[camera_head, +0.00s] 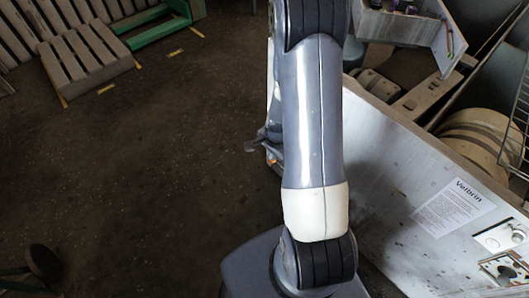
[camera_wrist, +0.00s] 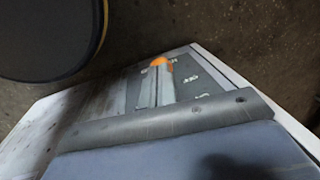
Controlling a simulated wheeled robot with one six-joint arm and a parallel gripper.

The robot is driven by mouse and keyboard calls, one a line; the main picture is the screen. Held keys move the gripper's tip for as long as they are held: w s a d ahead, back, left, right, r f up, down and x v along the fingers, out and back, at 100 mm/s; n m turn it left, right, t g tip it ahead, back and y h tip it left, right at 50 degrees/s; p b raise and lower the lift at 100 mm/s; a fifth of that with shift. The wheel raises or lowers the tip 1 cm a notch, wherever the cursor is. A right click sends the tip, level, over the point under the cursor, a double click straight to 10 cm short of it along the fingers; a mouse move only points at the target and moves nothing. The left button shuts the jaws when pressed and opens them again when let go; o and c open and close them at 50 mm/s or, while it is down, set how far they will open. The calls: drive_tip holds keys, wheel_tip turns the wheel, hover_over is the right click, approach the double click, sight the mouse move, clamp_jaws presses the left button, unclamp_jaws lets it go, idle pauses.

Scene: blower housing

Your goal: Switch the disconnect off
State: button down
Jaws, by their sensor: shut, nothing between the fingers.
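The markings are too small and blurred to read. A small orange spot (camera_head: 270,158) shows in the head view just left of my forearm. My gripper (camera_head: 254,145) shows only in part there, shut and empty, beside that spot; my arm hides the rest. Whether it touches the lever cannot be told. The lower part of the plate is hidden behind a grey bar in the wrist view.
A pale metal housing (camera_head: 385,165) with a "Velbrin" sheet (camera_head: 452,207) runs along the right. A panel with a knob (camera_head: 505,268) is at its lower right. An open box (camera_head: 410,25) stands above. Wooden pallets (camera_head: 85,55) lie at upper left. The dark floor (camera_head: 150,180) at left is mostly clear.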

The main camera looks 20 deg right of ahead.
wheel_tip(320, 180, down, 13)
drive_tip(key=b, duration=1)
drive_tip(key=shift+a, duration=0.25)
drive_tip(key=shift+r, duration=0.1)
